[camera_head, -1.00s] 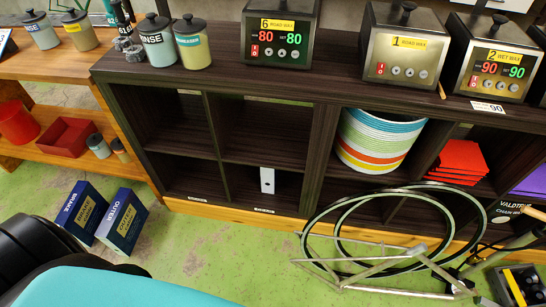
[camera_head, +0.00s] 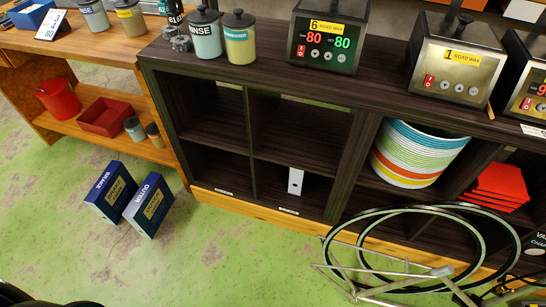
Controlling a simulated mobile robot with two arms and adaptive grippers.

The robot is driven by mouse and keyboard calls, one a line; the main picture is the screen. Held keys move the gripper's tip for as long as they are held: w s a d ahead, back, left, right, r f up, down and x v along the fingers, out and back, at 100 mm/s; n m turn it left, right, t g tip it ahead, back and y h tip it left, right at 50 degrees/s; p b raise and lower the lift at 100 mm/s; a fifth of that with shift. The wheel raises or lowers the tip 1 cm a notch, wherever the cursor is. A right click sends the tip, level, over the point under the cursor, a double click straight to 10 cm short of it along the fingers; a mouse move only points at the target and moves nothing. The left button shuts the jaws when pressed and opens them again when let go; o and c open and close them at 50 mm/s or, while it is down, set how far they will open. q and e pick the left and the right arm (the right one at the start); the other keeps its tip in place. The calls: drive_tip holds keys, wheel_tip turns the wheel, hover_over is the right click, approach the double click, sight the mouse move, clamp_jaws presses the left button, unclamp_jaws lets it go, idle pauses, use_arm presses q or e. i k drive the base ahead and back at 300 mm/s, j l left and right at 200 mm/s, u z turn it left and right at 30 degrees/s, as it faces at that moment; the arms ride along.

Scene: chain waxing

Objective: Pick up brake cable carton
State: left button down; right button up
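The brake cable carton (camera_head: 110,190) is a dark blue box marked "BRAKE" with a yellow label on its front. It stands on the green floor at the left, leaning a little. A similar blue carton marked "OUTER" (camera_head: 149,205) stands close to its right.
A dark shelf unit (camera_head: 205,126) with open compartments stands behind, carrying wax heaters and jars. An orange wooden bench (camera_head: 95,52) with red bins (camera_head: 104,117) is at the left. A bicycle frame with wheels (camera_head: 420,262) lies at the lower right. Green floor (camera_head: 235,255) in front is clear.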

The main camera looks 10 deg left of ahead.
sight(114, 189)
drive_tip(key=l+u, duration=0.2)
drive_tip(key=l, duration=0.3)
drive_tip(key=k, duration=1.05)
drive_tip(key=u, duration=1.4)
drive_tip(key=i+j+z, duration=0.1)
drive_tip(key=i, duration=0.45)
drive_tip(key=i+j+z, duration=0.1)
drive_tip(key=i, duration=0.45)
drive_tip(key=i+j+z, duration=0.1)
drive_tip(key=i+j, duration=0.2)
drive_tip(key=i, duration=0.25)
